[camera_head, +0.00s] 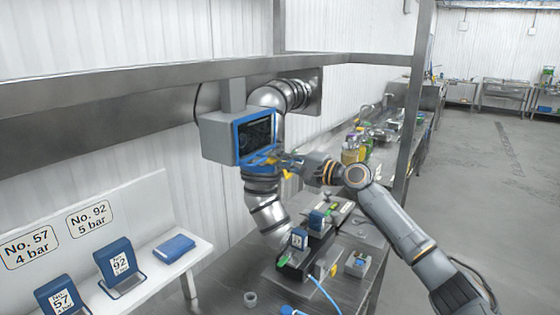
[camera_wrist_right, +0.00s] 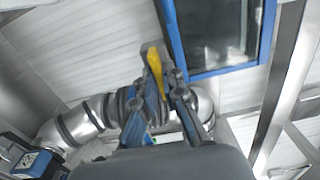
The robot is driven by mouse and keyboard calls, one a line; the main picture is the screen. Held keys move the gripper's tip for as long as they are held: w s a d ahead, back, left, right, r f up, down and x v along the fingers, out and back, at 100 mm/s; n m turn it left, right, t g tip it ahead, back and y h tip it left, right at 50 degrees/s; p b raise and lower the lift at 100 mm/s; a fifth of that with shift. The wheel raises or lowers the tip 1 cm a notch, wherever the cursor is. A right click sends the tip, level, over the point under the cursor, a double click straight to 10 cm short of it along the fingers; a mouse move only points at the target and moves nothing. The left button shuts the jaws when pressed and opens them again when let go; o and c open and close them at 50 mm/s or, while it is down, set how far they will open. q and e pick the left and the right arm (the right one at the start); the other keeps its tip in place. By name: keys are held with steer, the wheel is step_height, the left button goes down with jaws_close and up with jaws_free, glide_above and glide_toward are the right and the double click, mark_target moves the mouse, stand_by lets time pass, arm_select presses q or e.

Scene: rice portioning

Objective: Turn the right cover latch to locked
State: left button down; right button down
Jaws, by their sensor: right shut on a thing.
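The cover (camera_head: 256,136) is a dark window in a blue frame on the front of a grey box. It also shows at the upper right of the wrist view (camera_wrist_right: 222,35). The right cover latch is a yellow handle (camera_wrist_right: 155,62) by the lower corner of the blue frame. My right gripper (camera_head: 278,159) is at the lower edge of the cover. In the wrist view its fingers (camera_wrist_right: 160,84) are closed around the yellow handle. The exact angle of the latch is hard to tell in the head view. My left gripper is not in view.
A bent metal duct (camera_head: 264,192) runs behind and below the box. A steel table (camera_head: 235,272) below holds blue-labelled devices and a small cup (camera_head: 250,299). A white shelf (camera_head: 140,262) with blue numbered blocks stands at the left. A steel post (camera_head: 411,110) stands behind my right arm.

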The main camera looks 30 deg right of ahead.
steer(key=shift+f, duration=0.1)
steer(key=shift+f+n+b, duration=0.1)
steer(key=shift+n+b, duration=7.6)
steer(key=shift+n, duration=1.3)
steer(key=c, duration=1.5)
jaws_free()
steer(key=shift+o, duration=0.3)
